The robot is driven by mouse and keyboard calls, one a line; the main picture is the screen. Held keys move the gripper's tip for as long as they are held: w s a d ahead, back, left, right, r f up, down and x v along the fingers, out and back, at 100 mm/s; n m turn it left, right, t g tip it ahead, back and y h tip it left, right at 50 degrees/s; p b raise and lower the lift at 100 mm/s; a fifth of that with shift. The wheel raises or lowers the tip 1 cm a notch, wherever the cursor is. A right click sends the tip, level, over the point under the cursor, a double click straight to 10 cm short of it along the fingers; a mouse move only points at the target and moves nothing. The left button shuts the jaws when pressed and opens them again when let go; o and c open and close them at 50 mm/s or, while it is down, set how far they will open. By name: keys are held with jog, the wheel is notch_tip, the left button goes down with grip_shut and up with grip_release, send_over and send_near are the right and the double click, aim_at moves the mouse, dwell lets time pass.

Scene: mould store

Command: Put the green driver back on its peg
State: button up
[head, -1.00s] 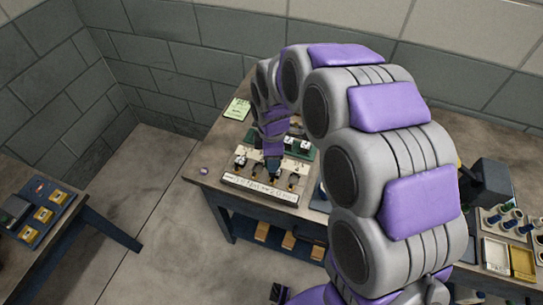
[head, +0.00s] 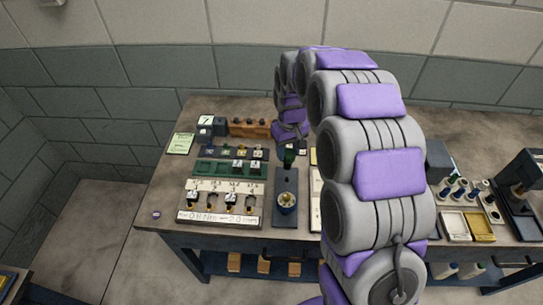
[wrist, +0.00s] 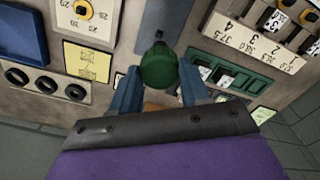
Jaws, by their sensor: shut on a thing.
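The green driver (wrist: 158,68) shows in the wrist view as a round green handle between the two blue fingers of my gripper (wrist: 158,88). My gripper is shut on it. In the head view my gripper (head: 290,143) is above the workbench, with the green driver (head: 289,157) showing just below it. The driver appears above the back end of a dark stand that carries a round brass-coloured dial. The driver's shaft is hidden. I cannot tell which peg is its own; an orange-brown rack (head: 243,128) with dark knobs stands at the back, left of my gripper.
On the bench (head: 160,190), a white numbered board (head: 205,217) lies at the front left, with a green tray (head: 205,168) behind it. The dark stand (head: 284,220) is right of the board. Trays and a black machine (head: 522,180) stand at the right. My arm hides the middle.

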aim_at(288, 165)
jog(key=shift+f+b, duration=1)
jog(key=shift+f, duration=1.6)
jog(key=shift+d+f+p, duration=0.1)
jog(key=shift+f+p, duration=0.05)
jog(key=shift+p, duration=0.7)
jog(key=shift+f, duration=1)
dwell(0.5)
jog(key=o, duration=1.3)
jog(key=shift+c, duration=0.2)
jog(key=shift+o, duration=0.5)
jog(key=o, duration=0.3)
jog(key=shift+r, duration=0.1)
